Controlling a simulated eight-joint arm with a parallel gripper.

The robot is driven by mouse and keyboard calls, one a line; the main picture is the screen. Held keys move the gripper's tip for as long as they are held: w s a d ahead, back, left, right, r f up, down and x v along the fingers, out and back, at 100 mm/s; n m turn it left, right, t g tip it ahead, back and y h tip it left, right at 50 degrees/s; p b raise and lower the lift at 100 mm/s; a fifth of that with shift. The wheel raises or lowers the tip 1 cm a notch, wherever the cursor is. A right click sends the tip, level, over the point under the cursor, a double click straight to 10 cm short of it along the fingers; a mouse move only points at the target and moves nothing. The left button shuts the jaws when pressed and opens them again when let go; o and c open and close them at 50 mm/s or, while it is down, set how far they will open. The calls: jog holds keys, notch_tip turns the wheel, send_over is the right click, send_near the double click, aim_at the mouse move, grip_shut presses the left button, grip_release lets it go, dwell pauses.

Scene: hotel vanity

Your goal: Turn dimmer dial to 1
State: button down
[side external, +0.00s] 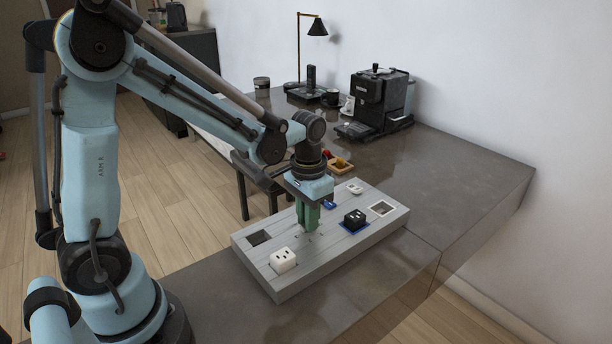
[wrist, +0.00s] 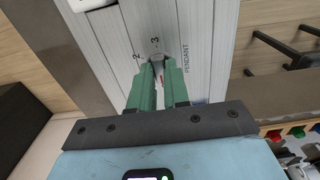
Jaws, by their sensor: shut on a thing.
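A light grey panel (side external: 335,247) lies on the dark counter, and it also fills much of the wrist view (wrist: 105,45). My gripper (side external: 306,229) points down onto its middle, with green fingers (wrist: 158,72). The fingers are shut on the small grey dimmer dial (wrist: 157,58), which is mostly hidden between them. In the wrist view the printed marks 2 and 3 show just beyond the fingertips, and the word PENDANT is to their right. A small red mark shows between the fingers. No 1 is readable, and the dial's setting cannot be told.
A white block (side external: 284,259) and a black block on a blue base (side external: 355,219) stand on the panel near my gripper. A small white part (side external: 355,188) is farther back. A coffee machine (side external: 377,102) and lamp (side external: 316,27) stand behind.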

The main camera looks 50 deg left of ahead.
jog(key=shift+m, duration=0.4)
jog(key=m, duration=1.1)
dwell(0.4)
jog(key=c, duration=1.1)
grip_release()
jog(key=shift+r, duration=0.1)
notch_tip(320, 180, up, 12)
jog(key=shift+s, duration=0.1)
